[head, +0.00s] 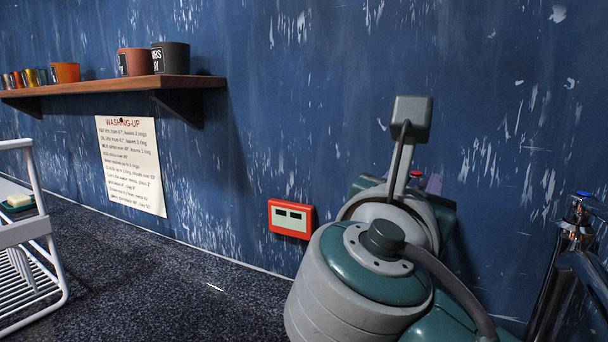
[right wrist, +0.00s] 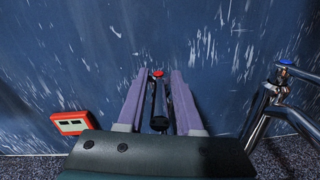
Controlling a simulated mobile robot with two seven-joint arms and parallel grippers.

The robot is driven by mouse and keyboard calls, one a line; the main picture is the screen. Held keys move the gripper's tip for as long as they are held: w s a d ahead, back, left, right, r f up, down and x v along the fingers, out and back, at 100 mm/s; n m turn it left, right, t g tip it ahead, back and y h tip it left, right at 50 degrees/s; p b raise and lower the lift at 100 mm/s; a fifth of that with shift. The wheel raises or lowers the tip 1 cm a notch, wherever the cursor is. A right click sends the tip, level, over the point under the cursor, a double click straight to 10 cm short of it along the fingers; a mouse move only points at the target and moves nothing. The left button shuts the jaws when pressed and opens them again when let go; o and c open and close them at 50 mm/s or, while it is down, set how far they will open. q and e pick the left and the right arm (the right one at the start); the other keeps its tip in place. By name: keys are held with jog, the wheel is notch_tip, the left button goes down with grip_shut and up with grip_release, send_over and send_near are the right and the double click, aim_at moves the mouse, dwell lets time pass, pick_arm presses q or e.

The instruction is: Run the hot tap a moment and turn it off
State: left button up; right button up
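The hot tap, with a red cap (right wrist: 158,73), shows in the right wrist view between the two purple fingers of my right gripper (right wrist: 160,84). The fingers are spread, with a gap on either side of the dark metal tap. In the head view my right arm hides most of this tap; only its red top (head: 415,174) shows beside a purple fingertip (head: 433,184). A chrome tap with a blue cap (head: 583,195) stands at the right edge, and it also shows in the right wrist view (right wrist: 285,63). I see no running water. My left gripper is out of view.
A red-framed display (head: 290,218) sits against the blue wall left of my arm. A white rack (head: 40,235) stands on the dark speckled counter (head: 180,285) at left. A wooden shelf (head: 110,88) with several cups hangs above a washing-up notice (head: 131,165). The middle counter is clear.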

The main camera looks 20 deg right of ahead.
grip_shut()
dwell(1.1)
